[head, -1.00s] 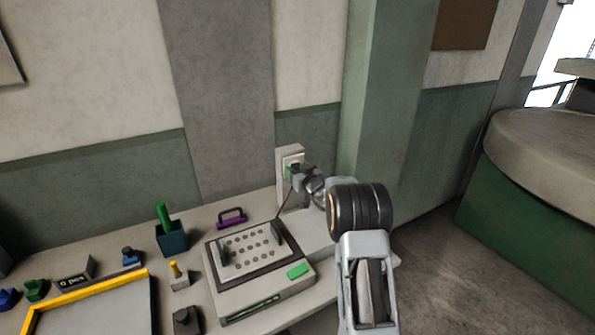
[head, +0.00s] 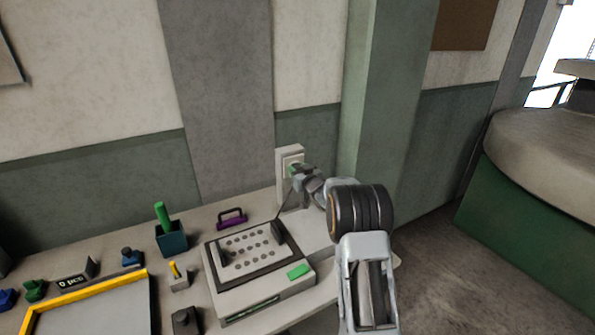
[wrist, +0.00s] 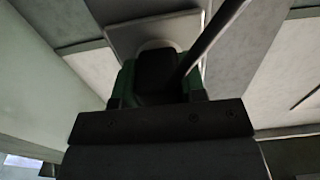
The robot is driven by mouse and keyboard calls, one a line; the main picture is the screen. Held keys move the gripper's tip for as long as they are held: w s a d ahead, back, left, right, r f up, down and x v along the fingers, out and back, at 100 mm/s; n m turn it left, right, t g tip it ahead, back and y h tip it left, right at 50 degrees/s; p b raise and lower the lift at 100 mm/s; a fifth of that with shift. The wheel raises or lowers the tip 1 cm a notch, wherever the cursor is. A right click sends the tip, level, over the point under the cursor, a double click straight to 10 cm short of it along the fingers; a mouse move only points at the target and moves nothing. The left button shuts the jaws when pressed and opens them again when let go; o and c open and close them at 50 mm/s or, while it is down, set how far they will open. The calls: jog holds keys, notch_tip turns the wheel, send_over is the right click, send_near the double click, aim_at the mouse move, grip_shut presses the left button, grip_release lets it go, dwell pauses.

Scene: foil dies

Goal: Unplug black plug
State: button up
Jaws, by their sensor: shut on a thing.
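The black plug (wrist: 155,74) sits between the green fingertips of my gripper (wrist: 157,82) in the wrist view. My gripper is shut on it. The plug is right in front of the round white socket (wrist: 160,44) on its wall plate; I cannot tell how deep it sits. Its dark cable (wrist: 212,38) runs up and to the right in the wrist view. In the head view my gripper (head: 294,171) is at the white wall outlet (head: 284,158), and it hides the plug. The cable (head: 285,201) hangs down toward the grey machine (head: 262,288).
The grey machine with a perforated top and green button (head: 299,271) stands on the table below the outlet. A purple handle (head: 231,218), a teal box (head: 171,238) with a green rod and a yellow-edged tray (head: 95,289) lie left. A green pillar (head: 375,100) rises right of the outlet.

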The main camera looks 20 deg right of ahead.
grip_shut()
jog(key=shift+s+d+b, duration=0.2)
jog(key=shift+s+b, duration=0.3)
jog(key=shift+s, duration=0.95)
jog(key=shift+s+d+b, duration=0.15)
jog(key=shift+s+b, duration=0.3)
jog(key=shift+s, duration=1)
jog(key=shift+s, duration=0.1)
